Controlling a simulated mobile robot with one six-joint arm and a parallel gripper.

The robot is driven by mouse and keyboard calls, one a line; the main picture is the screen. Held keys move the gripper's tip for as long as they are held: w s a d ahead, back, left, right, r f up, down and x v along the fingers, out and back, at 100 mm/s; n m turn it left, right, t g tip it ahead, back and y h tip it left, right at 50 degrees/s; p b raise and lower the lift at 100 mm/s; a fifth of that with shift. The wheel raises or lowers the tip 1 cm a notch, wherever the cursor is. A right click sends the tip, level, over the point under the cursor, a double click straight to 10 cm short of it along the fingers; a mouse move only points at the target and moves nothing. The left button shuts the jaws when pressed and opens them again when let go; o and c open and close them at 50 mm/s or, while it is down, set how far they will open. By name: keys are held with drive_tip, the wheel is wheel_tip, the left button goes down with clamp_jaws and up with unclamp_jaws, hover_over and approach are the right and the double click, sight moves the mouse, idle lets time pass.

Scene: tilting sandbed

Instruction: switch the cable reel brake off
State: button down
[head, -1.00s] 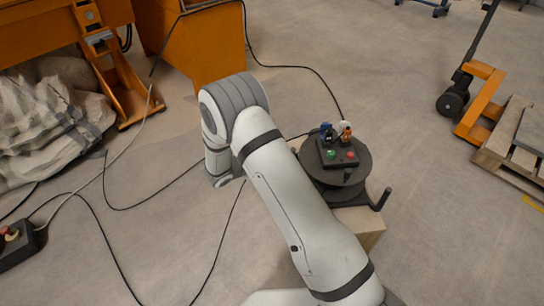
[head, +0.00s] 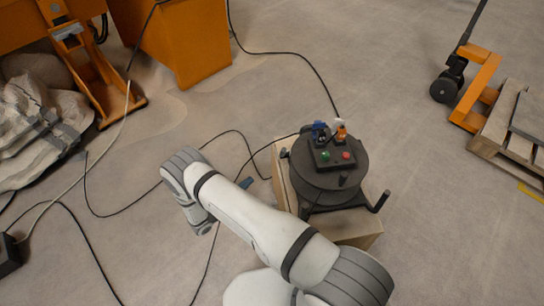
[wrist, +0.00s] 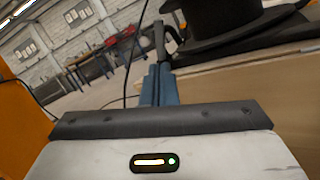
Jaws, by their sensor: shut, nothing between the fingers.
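The cable reel (head: 353,160) is a dark round drum lying flat on a wooden box. A small black control box (head: 322,160) on its top carries a green button (head: 325,155), a red button (head: 346,155), and small blue (head: 320,131) and orange (head: 341,133) parts. I cannot tell which part is the brake switch. My gripper (wrist: 158,84), with blue fingers, is shut and empty beside the wooden box, below and left of the reel.
The wooden box (head: 362,228) supports the reel. Black cables (head: 232,131) run over the floor. An orange cabinet (head: 180,45) stands behind; a pallet jack (head: 478,85) and pallet (head: 510,130) are at the right. The floor between is free.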

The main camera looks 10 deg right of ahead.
sight(281, 153)
drive_tip(key=b+x, duration=0.2)
drive_tip(key=x, duration=1.2)
drive_tip(key=shift+b, duration=0.35)
drive_tip(key=shift+r, duration=0.15)
